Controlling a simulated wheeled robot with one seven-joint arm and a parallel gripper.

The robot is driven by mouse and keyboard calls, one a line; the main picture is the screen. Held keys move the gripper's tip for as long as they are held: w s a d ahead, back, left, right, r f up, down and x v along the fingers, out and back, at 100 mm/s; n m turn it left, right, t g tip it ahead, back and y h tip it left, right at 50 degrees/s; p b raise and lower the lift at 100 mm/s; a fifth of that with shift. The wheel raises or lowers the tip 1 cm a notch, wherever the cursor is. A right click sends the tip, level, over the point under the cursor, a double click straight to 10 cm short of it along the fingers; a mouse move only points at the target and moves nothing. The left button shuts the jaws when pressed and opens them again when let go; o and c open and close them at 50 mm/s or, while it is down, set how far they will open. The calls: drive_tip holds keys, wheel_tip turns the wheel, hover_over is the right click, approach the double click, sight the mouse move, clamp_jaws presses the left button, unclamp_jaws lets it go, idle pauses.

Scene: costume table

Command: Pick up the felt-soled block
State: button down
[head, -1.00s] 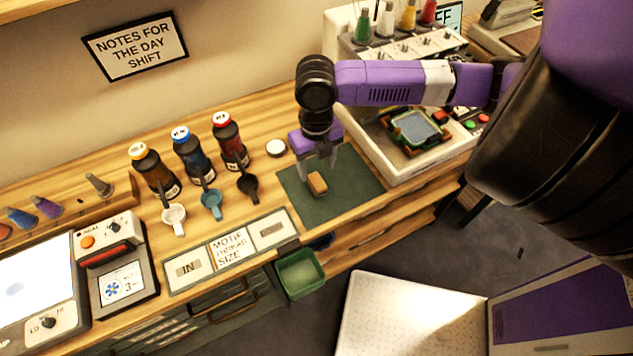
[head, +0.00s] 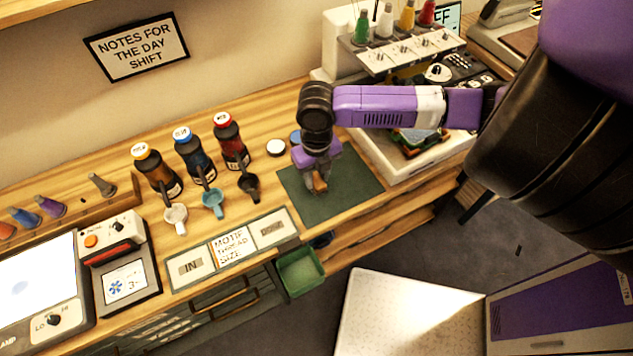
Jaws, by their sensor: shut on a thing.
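The felt-soled block (head: 319,184) is a small tan-orange block over the dark green mat (head: 345,195) on the wooden table. My gripper (head: 318,186) points down over the mat and is shut on the block, with its fingers on either side. The fingers and wrist hide part of the block. I cannot tell whether its underside touches the mat. The felt sole does not show.
Several capped bottles (head: 193,158) and cups (head: 213,204) stand left of the mat. A white lid (head: 275,147) lies behind it. The embroidery machine (head: 400,50) stands at the back right. A green bin (head: 300,270) hangs below the front edge.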

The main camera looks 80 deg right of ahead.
sight(316, 180)
wheel_tip(316, 180, up, 20)
drive_tip(key=b, duration=0.1)
idle(0.6)
